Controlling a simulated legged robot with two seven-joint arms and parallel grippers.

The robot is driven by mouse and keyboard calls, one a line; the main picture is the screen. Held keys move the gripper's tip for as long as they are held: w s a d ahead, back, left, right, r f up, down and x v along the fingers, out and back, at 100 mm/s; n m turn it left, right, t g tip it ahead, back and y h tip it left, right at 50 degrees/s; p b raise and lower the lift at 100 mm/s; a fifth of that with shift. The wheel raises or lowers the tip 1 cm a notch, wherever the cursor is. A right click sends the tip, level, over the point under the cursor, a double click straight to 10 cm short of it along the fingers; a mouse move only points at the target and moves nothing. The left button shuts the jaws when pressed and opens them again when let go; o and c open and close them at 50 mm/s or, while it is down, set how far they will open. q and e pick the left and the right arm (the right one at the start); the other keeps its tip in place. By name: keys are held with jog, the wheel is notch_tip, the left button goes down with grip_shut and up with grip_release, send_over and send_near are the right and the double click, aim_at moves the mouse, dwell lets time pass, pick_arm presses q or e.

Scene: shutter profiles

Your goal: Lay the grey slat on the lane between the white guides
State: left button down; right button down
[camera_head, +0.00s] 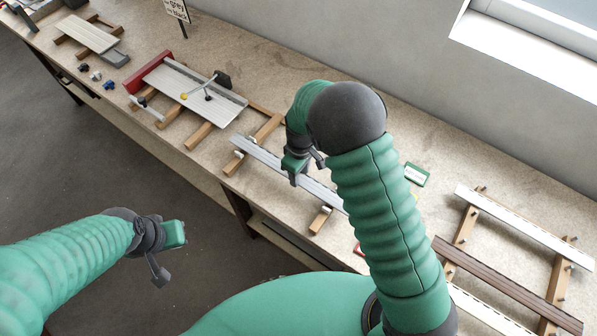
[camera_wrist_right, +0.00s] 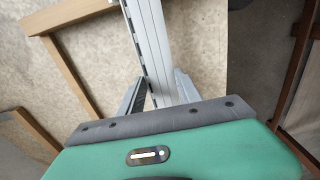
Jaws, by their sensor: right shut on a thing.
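The grey slat (camera_head: 262,157) is long and ribbed and runs diagonally across the middle of the bench. My right gripper (camera_head: 297,176) is shut on it near its middle; in the right wrist view the slat (camera_wrist_right: 150,45) passes between the two fingers (camera_wrist_right: 162,92). It is over two wooden bars (camera_head: 264,132); whether it touches them I cannot tell. Small white pieces (camera_head: 240,153) show on the bars beside the slat and look like the guides. The lane is largely hidden beneath the slat and my arm. My left gripper (camera_head: 164,254) is empty, away from the bench; its finger gap is unclear.
A wooden frame (camera_head: 466,225) at the right carries white strips (camera_head: 520,225) and a brown slat (camera_head: 500,280). At the left a wide pale panel (camera_head: 195,93) with a red end block (camera_head: 147,72) lies on wooden bars. A green-and-white card (camera_head: 416,174) lies near my right arm.

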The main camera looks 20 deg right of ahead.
jog(key=shift+f, duration=0.25)
jog(key=shift+a+f, duration=0.15)
jog(key=shift+a, duration=0.15)
jog(key=c, duration=1.1)
grip_release()
jog(key=shift+a, duration=0.3)
jog(key=shift+o, duration=1.3)
jog(key=shift+a, duration=0.3)
jog(key=shift+d, duration=0.25)
jog(key=shift+d+r, duration=0.2)
jog(key=shift+r, duration=0.05)
jog(key=shift+d+r+p, duration=0.2)
jog(key=shift+r+p, duration=0.1)
jog(key=shift+r, duration=0.25)
notch_tip(320, 180, up, 11)
jog(key=b, duration=0.2)
pick_arm(q)
jog(key=shift+a+f, duration=0.45)
jog(key=shift+f, duration=0.35)
pick_arm(e)
jog(key=s+d+m+t, duration=0.1)
jog(key=s+d+m, duration=0.1)
jog(key=s, duration=0.5)
jog(key=s+d+f+m+t, duration=0.1)
jog(key=s+d+m, duration=0.1)
jog(key=s+m, duration=0.3)
jog(key=shift+s+d+f+m+t, duration=0.3)
jog(key=shift+s, duration=1.2)
